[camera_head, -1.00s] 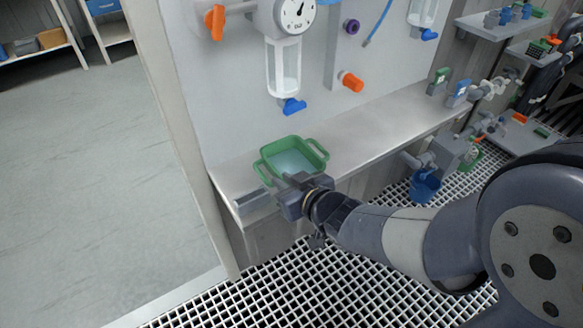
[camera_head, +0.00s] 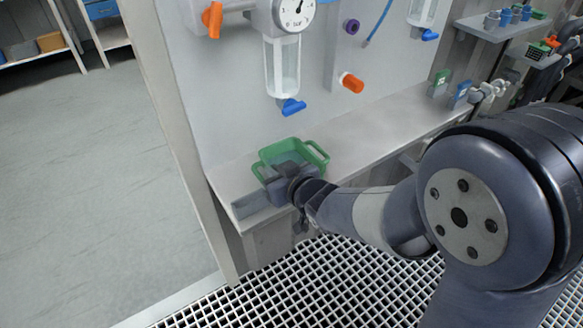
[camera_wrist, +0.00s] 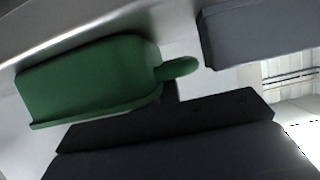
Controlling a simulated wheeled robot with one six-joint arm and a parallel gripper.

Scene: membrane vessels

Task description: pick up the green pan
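The green pan (camera_head: 318,153) stands on the grey ledge below the wall panel, with looped handles at its sides. My gripper (camera_head: 286,174) is at the pan's near side and hides its front and part of the inside. In the wrist view the pan (camera_wrist: 90,78) lies at left, with a stubby handle pointing right. My gripper (camera_wrist: 208,82) shows there as a grey finger at top right and a dark finger at the bottom. The fingers are apart, with the handle's end near the gap. I cannot tell whether either finger touches the pan.
A column with a blue valve (camera_head: 292,107) hangs just above the pan. An orange knob (camera_head: 351,82) sticks out of the panel at right. The ledge (camera_head: 385,125) is clear to the right, up to small green and blue boxes. Grating floor lies in front.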

